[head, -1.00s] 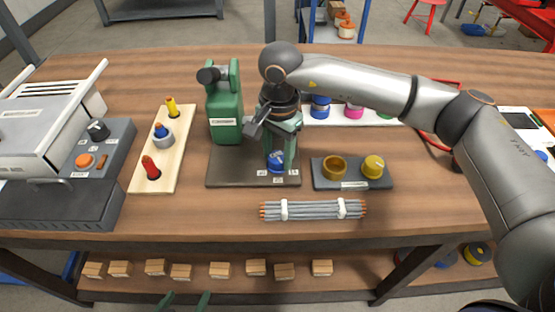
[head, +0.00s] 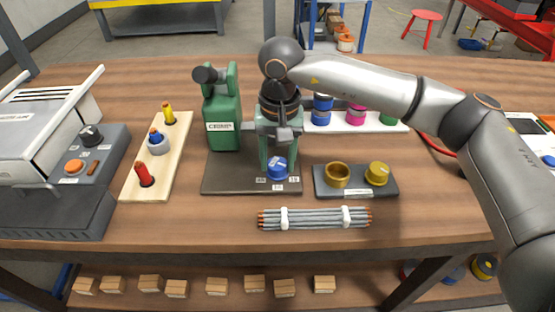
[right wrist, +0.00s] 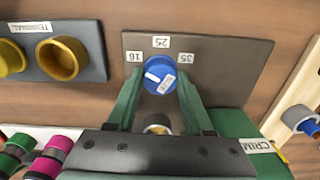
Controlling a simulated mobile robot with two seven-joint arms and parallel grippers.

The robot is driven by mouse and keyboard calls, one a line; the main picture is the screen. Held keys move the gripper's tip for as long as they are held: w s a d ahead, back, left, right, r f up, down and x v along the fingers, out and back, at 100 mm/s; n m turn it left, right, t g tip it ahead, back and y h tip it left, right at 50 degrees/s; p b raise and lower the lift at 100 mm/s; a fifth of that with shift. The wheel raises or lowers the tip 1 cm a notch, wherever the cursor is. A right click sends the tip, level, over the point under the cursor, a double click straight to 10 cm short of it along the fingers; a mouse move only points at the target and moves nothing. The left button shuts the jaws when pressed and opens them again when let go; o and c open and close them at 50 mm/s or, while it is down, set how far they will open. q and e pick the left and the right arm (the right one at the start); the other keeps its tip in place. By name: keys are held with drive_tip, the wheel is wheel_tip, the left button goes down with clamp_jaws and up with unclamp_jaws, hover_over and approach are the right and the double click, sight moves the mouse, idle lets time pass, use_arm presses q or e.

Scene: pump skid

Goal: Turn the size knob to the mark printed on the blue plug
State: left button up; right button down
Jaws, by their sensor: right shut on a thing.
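The blue size knob (head: 277,168) sits at the front of the crimp machine's dark base plate (head: 225,183), among labels 16, 25 and 35. In the right wrist view the knob (right wrist: 160,73) shows a short white mark on its left part, slanting toward the 16 side, and a small white label. My right gripper (head: 279,158) comes down from above, its green fingers shut on the knob's two sides. The blue plug (head: 155,136) stands in a grey ring on the wooden board; its printed mark is too small to read. My left gripper is out of view.
The green crimp machine (head: 223,125) stands close behind and left of the knob. A dark tray (head: 356,190) with brass and yellow round parts is to the right. A tied rod bundle (head: 315,217) lies in front. A grey machine (head: 60,165) stands far left.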

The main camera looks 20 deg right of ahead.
sight(279, 164)
idle(0.4)
drive_tip(key=shift+c, duration=1.4)
unclamp_jaws()
wheel_tip(279, 164, up, 13)
drive_tip(key=p, duration=0.1)
drive_tip(key=shift+f+p, duration=0.2)
drive_tip(key=shift+p, duration=0.1)
drive_tip(key=shift+s+d, duration=0.1)
